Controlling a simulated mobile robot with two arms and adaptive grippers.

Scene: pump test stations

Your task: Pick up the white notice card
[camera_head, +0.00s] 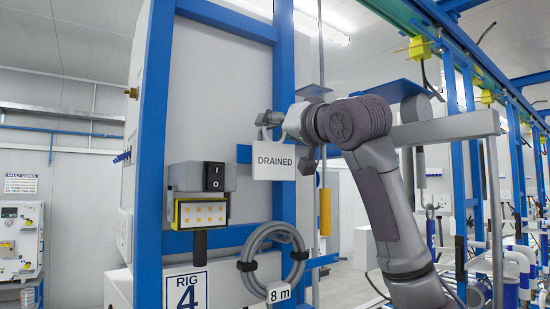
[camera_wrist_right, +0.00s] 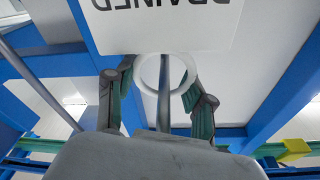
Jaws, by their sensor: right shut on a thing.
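The white notice card (camera_head: 273,160), lettered DRAINED, is upright in front of the blue rig frame, just below my right gripper (camera_head: 268,124). In the right wrist view the card (camera_wrist_right: 165,28) fills the top, with its lettering upside down and a white ring (camera_wrist_right: 184,68) at its edge. The fingers of my right gripper (camera_wrist_right: 160,76) are at either side of this ring, shut on the card by it. Whether the card still touches a hook or the frame behind it is hidden. My left gripper is not in view.
A switch box (camera_head: 214,177), a yellow lamp (camera_head: 201,214) and a coiled grey hose (camera_head: 272,236) with an "8 m" tag (camera_head: 279,295) are on the rig near the card. A RIG 4 sign (camera_head: 187,290) is below. An orange cylinder (camera_head: 325,212) hangs right of the card.

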